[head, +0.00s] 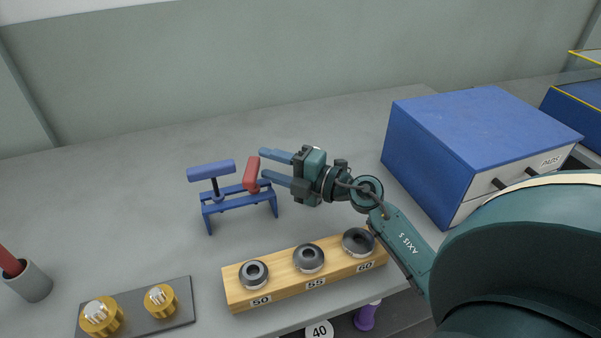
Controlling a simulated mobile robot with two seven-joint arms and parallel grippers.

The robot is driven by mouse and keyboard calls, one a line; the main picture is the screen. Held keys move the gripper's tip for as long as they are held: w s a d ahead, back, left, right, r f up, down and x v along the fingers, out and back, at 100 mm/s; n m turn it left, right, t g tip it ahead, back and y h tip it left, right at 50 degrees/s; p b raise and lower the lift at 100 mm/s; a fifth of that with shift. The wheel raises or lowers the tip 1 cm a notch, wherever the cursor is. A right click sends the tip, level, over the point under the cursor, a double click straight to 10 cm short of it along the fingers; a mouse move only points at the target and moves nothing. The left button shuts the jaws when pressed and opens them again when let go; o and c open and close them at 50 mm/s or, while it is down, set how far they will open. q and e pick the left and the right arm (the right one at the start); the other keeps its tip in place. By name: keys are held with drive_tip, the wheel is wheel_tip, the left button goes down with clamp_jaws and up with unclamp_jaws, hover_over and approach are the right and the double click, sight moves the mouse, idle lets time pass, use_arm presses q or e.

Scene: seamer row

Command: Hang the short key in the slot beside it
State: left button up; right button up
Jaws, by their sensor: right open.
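A small blue rack (240,202) stands on the grey bench, left of centre. A blue-handled key (211,170) stands upright at its left, handle raised on a visible dark shaft. A red-handled key (252,174) sits lower at the rack's right part and looks like the short one; its shaft is mostly hidden. My right gripper (263,163) comes in from the right, open, with its fingertips at the red handle. I cannot tell whether they touch it. The individual slots are too small to make out. My left gripper is not in view.
A wooden block (290,284) with several dark rings is in front of the rack. A blue drawer cabinet (470,140) stands at right. A dark plate (136,316) with gold parts and a grey cup (33,284) are at front left. The bench behind the rack is clear.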

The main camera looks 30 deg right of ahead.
drive_tip(key=b+v, duration=0.1)
drive_tip(key=v, duration=0.9)
drive_tip(key=shift+s, duration=0.15)
drive_tip(key=shift+d, duration=0.1)
